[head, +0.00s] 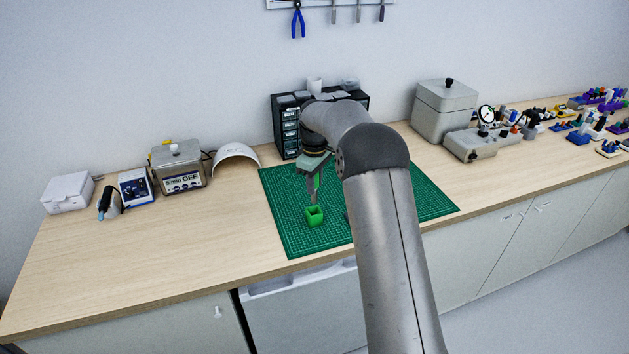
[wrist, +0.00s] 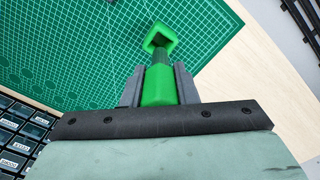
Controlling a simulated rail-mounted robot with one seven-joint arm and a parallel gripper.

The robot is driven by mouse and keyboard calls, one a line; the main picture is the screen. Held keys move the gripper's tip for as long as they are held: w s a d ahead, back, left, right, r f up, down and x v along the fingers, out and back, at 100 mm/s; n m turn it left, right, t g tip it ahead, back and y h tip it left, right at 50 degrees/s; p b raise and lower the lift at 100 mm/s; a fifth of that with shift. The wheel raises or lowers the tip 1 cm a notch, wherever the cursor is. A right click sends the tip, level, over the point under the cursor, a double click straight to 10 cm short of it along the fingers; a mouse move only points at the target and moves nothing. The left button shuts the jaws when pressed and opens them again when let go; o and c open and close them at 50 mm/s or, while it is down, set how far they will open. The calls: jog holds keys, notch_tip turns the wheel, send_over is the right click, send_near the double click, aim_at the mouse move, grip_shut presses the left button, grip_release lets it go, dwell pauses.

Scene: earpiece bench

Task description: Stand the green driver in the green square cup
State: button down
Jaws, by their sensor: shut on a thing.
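The green square cup (head: 314,216) stands on the green cutting mat (head: 290,237), near its front edge. It also shows in the wrist view (wrist: 160,36), just beyond the fingertips. In the head view my gripper (head: 313,198) points down right above the cup. The driver's far end meets the cup's outline in the wrist view; I cannot tell whether it is inside the cup or above it. The driver is hardly visible in the head view.
A black drawer cabinet (head: 291,128) stands behind the mat. A curved white shade (head: 237,160) and a box marked OFF (head: 181,170) are to the left. A grey lidded box (head: 444,110) is to the right. The mat around the cup looks clear.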

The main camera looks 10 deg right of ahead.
aim_at(314, 199)
jog(key=shift+f+b, duration=2)
jog(key=shift+f, duration=1.75)
jog(key=shift+f, duration=0.25)
jog(key=c, duration=1.1)
grip_release()
jog(key=shift+o, duration=0.2)
notch_tip(314, 199, up, 17)
jog(key=shift+f+b, duration=0.2)
jog(key=shift+b, duration=0.75)
jog(key=shift+s+r, duration=0.1)
jog(key=shift+r, duration=0.4)
jog(key=s+r+m, duration=0.3)
jog(key=s, duration=0.7)
jog(key=s+f+m, duration=0.2)
jog(key=s+f, duration=0.2)
jog(key=s, duration=0.7)
jog(key=s+f+m, duration=0.2)
jog(key=s+f, duration=0.2)
jog(key=s, duration=0.7)
jog(key=s+f+m, duration=0.2)
jog(key=s+f, duration=0.2)
jog(key=s, duration=0.6)
jog(key=shift+s+m+t, duration=0.3)
jog(key=shift+s+t, duration=0.1)
